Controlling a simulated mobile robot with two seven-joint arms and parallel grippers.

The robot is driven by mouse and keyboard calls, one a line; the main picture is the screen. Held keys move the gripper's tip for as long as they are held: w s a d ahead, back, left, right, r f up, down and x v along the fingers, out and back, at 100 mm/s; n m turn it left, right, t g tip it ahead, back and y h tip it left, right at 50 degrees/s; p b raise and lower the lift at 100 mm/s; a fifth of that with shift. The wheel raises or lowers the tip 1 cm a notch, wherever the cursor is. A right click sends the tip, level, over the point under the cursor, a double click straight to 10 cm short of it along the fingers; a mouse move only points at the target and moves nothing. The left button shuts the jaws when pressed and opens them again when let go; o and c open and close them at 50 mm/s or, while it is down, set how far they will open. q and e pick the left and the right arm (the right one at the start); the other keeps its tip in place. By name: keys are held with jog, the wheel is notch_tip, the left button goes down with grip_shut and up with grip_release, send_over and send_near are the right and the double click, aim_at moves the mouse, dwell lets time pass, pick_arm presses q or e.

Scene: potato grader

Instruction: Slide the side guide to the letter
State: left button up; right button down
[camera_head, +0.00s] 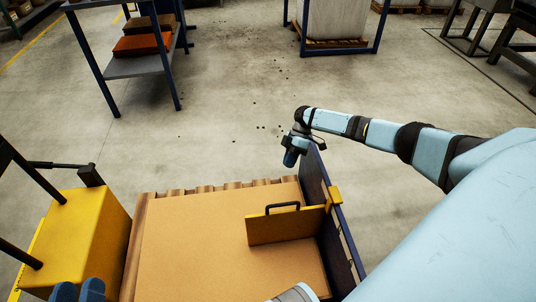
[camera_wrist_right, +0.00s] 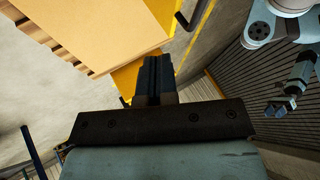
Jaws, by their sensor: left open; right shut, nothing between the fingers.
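The side guide (camera_head: 265,229) is a yellow upright plate with a black handle (camera_head: 283,206), standing across the right part of the tan board. Its yellow bracket (camera_head: 335,196) sits over a dark blue side rail (camera_head: 315,180). My right gripper (camera_head: 290,158) is shut and empty beside the rail's far end, apart from the handle. In the right wrist view its dark fingers (camera_wrist_right: 154,75) are together, with yellow metal behind them. My left gripper (camera_head: 78,291) shows only two spread blue fingertips at the bottom left edge; it is open. No letter is readable.
The tan board (camera_head: 190,240) has wooden slats along its far edge. A yellow box (camera_head: 85,235) with black bars stands left of it. A shelf rack (camera_head: 140,65) with boxes stands behind on the floor. The board's middle is clear.

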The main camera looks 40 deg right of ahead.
pick_arm(q)
jog(key=shift+f+g+b, duration=0.6)
jog(key=shift+f+b, duration=0.6)
jog(key=shift+f, duration=0.6)
pick_arm(e)
jog(key=s+a+f, duration=0.6)
jog(key=a+f, duration=0.1)
jog(key=shift+a, duration=0.4)
jog(key=shift+s, duration=0.1)
pick_arm(q)
jog(key=shift+r+p, duration=0.4)
jog(key=shift+r, duration=0.2)
pick_arm(e)
jog(key=shift+s+a, duration=0.3)
jog(key=shift+s, duration=0.2)
